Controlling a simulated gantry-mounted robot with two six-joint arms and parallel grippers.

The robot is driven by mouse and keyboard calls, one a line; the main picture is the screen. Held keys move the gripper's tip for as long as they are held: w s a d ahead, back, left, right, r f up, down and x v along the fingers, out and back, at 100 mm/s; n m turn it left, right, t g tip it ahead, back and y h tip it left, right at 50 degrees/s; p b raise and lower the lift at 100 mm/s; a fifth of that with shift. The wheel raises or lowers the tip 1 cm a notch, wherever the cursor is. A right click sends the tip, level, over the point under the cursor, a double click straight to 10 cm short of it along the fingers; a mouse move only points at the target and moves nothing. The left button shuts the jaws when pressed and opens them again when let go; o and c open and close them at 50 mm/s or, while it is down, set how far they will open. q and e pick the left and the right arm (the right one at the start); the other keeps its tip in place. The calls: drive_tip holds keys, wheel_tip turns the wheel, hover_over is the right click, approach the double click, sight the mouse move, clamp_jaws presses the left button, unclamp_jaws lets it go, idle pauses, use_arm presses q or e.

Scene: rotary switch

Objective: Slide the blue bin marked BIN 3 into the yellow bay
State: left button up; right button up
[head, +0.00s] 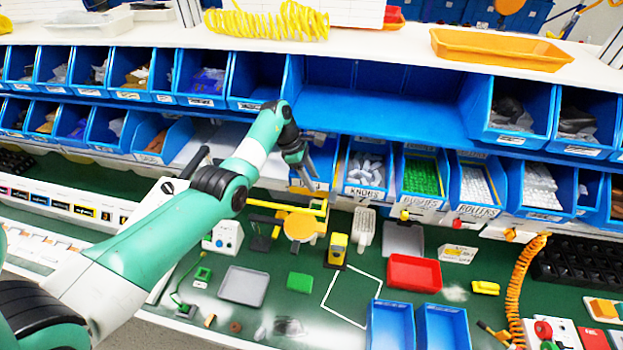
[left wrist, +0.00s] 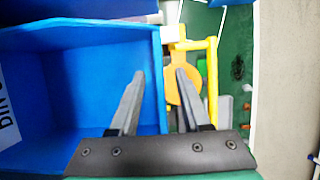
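A blue bin (left wrist: 85,85) fills the left of the left wrist view. It looks empty, and a white label (left wrist: 9,105) on its left end shows the letters BIN; the number is not readable. My left gripper (left wrist: 160,75) is open, its fingers apart on either side of the bin's right wall; contact is not clear. In the head view my left gripper (head: 306,181) hangs in front of the lower bin row, hiding much of what is behind it. Yellow edging (head: 340,166) of what seems to be the bay shows just right of it. My right gripper is not in view.
Filled blue bins stand to the right, the nearest labelled KNOBS (head: 365,170). An orange disc (head: 299,227) and a yellow bar (head: 283,206) stand below my gripper. The green worktop (head: 265,330) carries trays and small parts. A wide empty blue space (head: 385,112) lies above.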

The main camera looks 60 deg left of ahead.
use_arm(q)
drive_tip(key=v, duration=1.1)
drive_tip(key=shift+r+p, duration=0.25)
drive_tip(key=shift+p, duration=0.2)
drive_tip(key=shift+a, duration=0.1)
